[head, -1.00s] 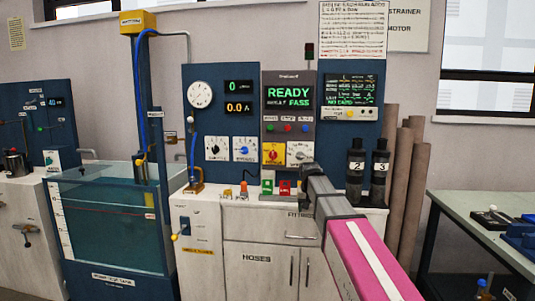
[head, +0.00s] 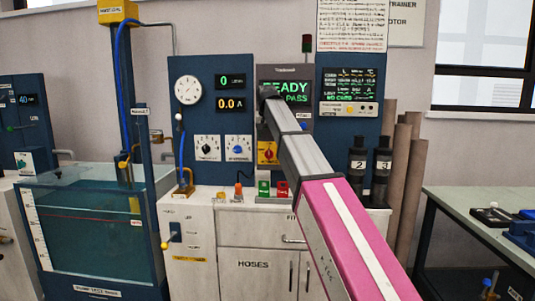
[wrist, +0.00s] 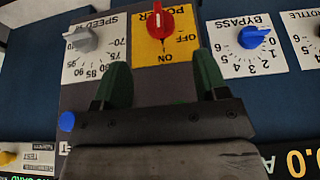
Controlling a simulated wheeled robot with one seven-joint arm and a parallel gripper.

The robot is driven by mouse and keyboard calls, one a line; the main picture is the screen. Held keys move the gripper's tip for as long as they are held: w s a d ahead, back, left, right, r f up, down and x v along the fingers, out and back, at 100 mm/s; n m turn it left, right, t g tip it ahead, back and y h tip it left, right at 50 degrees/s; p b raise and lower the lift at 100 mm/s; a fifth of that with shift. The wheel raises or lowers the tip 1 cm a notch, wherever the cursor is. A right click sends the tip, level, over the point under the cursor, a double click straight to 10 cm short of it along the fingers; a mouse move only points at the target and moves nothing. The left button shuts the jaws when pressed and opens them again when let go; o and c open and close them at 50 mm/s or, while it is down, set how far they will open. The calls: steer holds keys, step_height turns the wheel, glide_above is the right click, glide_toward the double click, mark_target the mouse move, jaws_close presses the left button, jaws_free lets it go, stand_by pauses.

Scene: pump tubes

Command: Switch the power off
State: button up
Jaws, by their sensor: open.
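The red power knob (wrist: 158,18) sits on a yellow plate marked OFF and ON, upside down at the top of the wrist view. Its white line runs up and down the picture, in line with ON. In the head view the yellow power plate (head: 267,152) is partly covered by my arm. My gripper (wrist: 161,80) is open and empty, its two green fingers apart. It shows below the power plate in the wrist view, with no visible contact with the knob. In the head view the fingers are hidden at the arm's end, by the lit READY display (head: 296,88).
A grey speed knob (wrist: 84,39) and a blue bypass knob (wrist: 253,37) flank the power plate in the wrist view. Green (head: 264,188) and red (head: 283,189) switches stand on the counter. A water tank (head: 100,235) is at left, black bottles (head: 357,165) at right.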

mark_target(269, 152)
steer(key=x, duration=1)
steer(key=c, duration=0.8)
